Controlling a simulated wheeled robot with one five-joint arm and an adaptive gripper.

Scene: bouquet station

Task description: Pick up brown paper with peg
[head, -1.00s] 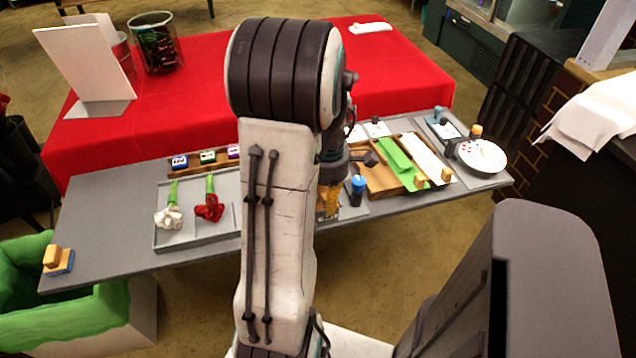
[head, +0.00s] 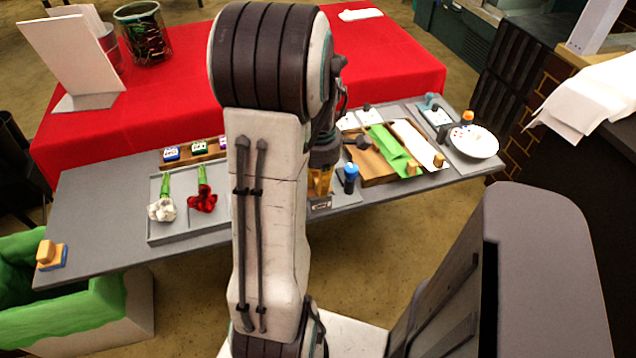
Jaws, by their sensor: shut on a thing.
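A brown sheet or bare brown tray floor (head: 372,174) shows in the wooden tray on the right half of the grey table; I cannot tell which. No peg shows on it. To its right lie a green paper (head: 388,146) and a white paper (head: 416,142), with small wooden pegs (head: 411,168) at their near ends. My gripper (head: 325,163) is left of the tray, mostly hidden behind my arm. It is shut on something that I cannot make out. A yellow-brown piece (head: 320,181) shows just below it; whether it is held is unclear.
A blue-capped bottle (head: 350,176) stands close to the right of my gripper. A grey tray (head: 188,231) with a white and a red flower is at left. A white plate (head: 474,142) sits at the right end. A red-covered table (head: 180,95) stands behind.

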